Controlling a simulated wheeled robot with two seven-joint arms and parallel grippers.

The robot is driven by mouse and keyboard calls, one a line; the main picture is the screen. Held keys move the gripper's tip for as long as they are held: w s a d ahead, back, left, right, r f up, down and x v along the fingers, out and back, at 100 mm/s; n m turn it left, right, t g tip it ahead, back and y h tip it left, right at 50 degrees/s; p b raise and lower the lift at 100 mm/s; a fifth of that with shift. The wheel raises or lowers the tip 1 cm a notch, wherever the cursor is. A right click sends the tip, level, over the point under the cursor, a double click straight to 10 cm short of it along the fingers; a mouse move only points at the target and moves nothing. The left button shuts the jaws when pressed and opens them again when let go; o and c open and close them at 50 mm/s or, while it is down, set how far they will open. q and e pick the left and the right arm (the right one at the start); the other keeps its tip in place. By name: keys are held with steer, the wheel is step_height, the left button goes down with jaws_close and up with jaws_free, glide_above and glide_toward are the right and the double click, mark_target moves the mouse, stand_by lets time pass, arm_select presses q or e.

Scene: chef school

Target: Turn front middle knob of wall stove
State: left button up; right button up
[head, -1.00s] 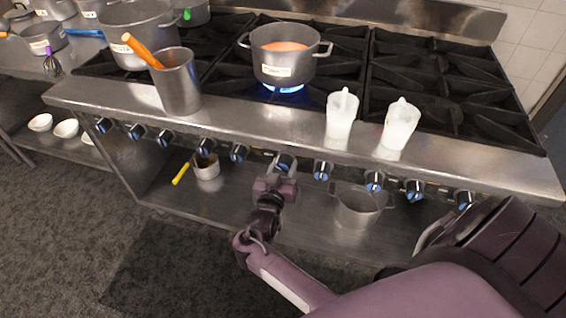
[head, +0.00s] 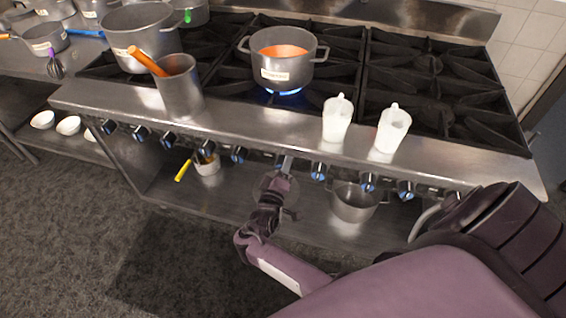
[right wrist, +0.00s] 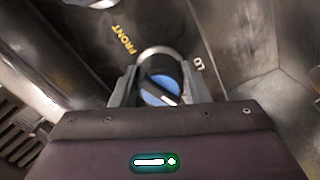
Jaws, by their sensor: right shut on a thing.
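The wall stove (head: 290,133) has a row of black and blue knobs along its front panel. My right gripper (head: 286,163) is at a knob in the middle of the row, in front of the panel. In the right wrist view, this knob (right wrist: 161,84) sits between the two fingers of the gripper (right wrist: 162,92), which are shut on it. Yellow "FRONT" lettering and a white "LO" mark show beside it. In the head view the gripper mostly hides the knob. My left gripper is not in view.
A pot with orange contents (head: 283,72) stands over a lit blue flame. A metal canister (head: 181,90) and two white containers (head: 337,118) stand on the front ledge. A pot (head: 354,203) sits on the shelf below.

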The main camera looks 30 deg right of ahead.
steer(key=n+p, duration=0.2)
steer(key=n, duration=0.3)
steer(key=shift+r, duration=0.2)
steer(key=shift+n+p, duration=0.5)
steer(key=shift+n, duration=1.8)
steer(key=o, duration=1)
steer(key=shift+c, duration=0.2)
